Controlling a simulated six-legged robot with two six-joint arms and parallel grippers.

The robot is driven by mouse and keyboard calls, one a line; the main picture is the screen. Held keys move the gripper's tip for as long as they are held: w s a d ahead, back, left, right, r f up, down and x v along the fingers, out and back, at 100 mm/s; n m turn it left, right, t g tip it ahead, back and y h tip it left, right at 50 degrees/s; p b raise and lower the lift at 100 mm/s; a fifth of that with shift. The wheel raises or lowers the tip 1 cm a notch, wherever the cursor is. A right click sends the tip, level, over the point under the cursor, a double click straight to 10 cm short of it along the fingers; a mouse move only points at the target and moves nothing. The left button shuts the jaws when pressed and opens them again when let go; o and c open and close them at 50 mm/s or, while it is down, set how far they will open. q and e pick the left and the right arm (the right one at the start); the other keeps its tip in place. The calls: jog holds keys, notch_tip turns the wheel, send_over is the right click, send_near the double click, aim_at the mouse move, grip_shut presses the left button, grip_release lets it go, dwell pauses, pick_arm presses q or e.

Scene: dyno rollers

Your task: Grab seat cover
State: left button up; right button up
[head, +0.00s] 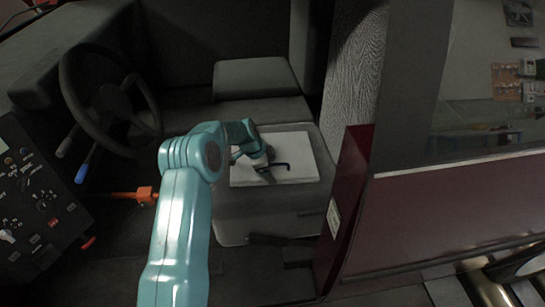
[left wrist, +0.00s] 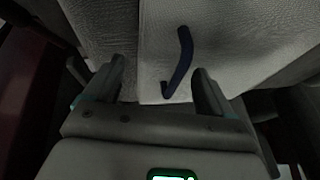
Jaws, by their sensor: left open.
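The seat cover (head: 302,144) is a pale, flat rectangular panel on the dark grey seat, with a dark bent handle (head: 280,166) on top. My left gripper (head: 266,170) reaches over the cover from the left, close to the handle, and partly hides it. In the left wrist view, the cover (left wrist: 225,40) fills much of the upper area, and its dark blue handle (left wrist: 180,62) lies ahead of and between the two spread fingers of my left gripper (left wrist: 160,82). The fingers are open with nothing between them. I cannot tell whether they touch the cover. My right gripper is not seen.
A steering wheel (head: 107,98) and a control panel (head: 38,200) with knobs stand at left. An orange lever (head: 143,194) lies beside my arm. A dark red door edge (head: 345,205) bounds the right side. A seat cushion (head: 254,78) is behind.

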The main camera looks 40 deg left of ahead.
pick_arm(q)
jog(key=shift+x, duration=0.9)
jog(key=shift+r, duration=0.1)
jog(key=c, duration=1.3)
jog(key=shift+c, duration=0.2)
